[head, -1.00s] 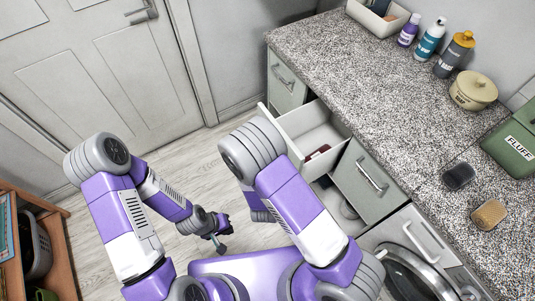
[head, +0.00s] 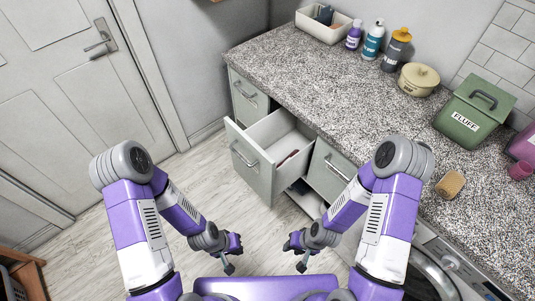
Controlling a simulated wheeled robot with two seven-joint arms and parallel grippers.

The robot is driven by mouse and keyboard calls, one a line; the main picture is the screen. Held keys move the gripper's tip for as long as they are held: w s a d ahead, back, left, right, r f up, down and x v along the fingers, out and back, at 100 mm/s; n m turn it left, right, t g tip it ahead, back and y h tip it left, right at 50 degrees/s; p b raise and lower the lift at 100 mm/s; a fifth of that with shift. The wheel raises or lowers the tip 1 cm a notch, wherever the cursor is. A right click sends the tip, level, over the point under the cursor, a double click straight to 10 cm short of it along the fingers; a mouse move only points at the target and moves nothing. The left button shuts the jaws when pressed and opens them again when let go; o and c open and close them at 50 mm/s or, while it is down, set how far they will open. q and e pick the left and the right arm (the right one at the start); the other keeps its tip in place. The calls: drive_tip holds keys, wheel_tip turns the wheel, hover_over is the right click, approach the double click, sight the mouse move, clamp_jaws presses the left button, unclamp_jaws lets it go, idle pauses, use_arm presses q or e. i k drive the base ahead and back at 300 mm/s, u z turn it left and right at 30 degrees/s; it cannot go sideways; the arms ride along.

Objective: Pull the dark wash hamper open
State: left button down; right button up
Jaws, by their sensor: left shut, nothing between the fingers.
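No label reading dark wash is legible, so I cannot tell which front is the dark wash hamper. Under the counter, a grey-green drawer (head: 250,172) with a bar handle stands pulled open, a small dark red item (head: 288,158) inside. To its right is another grey-green front (head: 328,176) with a handle, partly hidden by my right arm; a gap with a pale interior shows beside its lower part. My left gripper (head: 229,268) is shut and empty above the floor, apart from the fronts. My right gripper (head: 302,266) hangs in front of the cabinets, touching nothing visible; its jaws are too small to read.
A closed front (head: 249,101) is at the cabinet's left end. The washing machine (head: 440,262) is at the lower right. The speckled counter (head: 330,95) holds bottles, a cream pot (head: 418,80), a green FLUFF box (head: 474,112) and a sponge (head: 450,185). Floor left of the drawer is clear.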

sight(256, 152)
drive_tip(key=z, duration=1.3)
drive_tip(key=k, duration=1.2)
drive_tip(key=u, duration=1.35)
drive_tip(key=i, duration=1)
